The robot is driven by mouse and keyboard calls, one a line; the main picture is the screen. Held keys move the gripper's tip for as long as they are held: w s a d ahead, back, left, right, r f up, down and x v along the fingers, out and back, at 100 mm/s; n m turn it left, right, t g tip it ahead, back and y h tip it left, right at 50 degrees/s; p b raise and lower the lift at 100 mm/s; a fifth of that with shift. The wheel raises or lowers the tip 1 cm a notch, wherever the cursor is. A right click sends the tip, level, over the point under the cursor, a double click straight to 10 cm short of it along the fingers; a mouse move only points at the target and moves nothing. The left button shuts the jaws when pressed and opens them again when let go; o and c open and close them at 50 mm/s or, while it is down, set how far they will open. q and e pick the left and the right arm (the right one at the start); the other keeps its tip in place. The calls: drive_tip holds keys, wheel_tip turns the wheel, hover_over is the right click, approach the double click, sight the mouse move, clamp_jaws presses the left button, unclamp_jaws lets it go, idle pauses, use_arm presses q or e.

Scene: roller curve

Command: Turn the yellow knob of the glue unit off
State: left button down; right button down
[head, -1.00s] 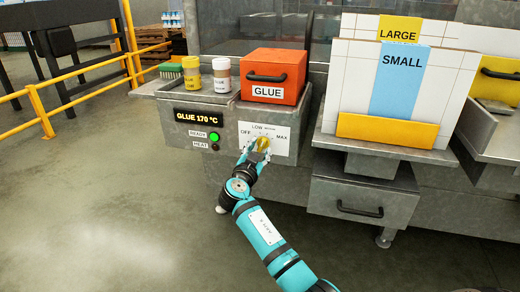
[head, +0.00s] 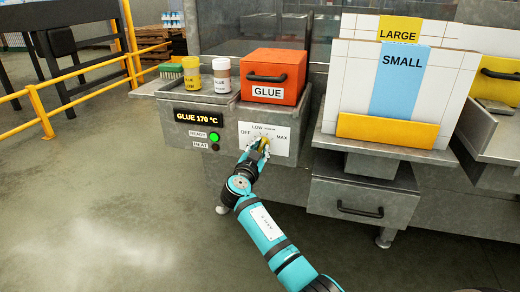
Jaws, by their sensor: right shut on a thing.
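The yellow knob (head: 264,143) sits on a white dial plate (head: 279,137) marked OFF, LOW and MAX on the front of the glue unit. My right gripper (head: 260,146) is shut on the knob and hides part of it. The exact direction of the knob's pointer is hard to make out. The black display (head: 202,116) reads GLUE 170 °C. The green READY light (head: 214,136) is lit, and the HEAT light (head: 215,147) below it looks dark. My left gripper is not in view.
An orange GLUE box (head: 273,75) with a black handle stands on the unit. Two jars (head: 191,74) and a green brush (head: 171,71) stand left of it. A drawer (head: 362,202) and a rack of LARGE and SMALL sheets (head: 400,80) are at the right. The floor in front is clear.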

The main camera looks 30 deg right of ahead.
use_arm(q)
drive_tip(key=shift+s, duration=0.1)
use_arm(e)
drive_tip(key=shift+f+n+b, duration=0.1)
drive_tip(key=shift+n+b, duration=0.2)
drive_tip(key=shift+n, duration=1.6)
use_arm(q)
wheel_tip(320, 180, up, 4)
use_arm(e)
drive_tip(key=shift+n, duration=2.3)
drive_tip(key=n+p, duration=0.2)
drive_tip(key=n, duration=0.4)
drive_tip(key=shift+n, duration=0.4)
use_arm(q)
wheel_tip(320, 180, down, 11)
drive_tip(key=shift+p, duration=0.35)
use_arm(e)
drive_tip(key=shift+n, duration=0.4)
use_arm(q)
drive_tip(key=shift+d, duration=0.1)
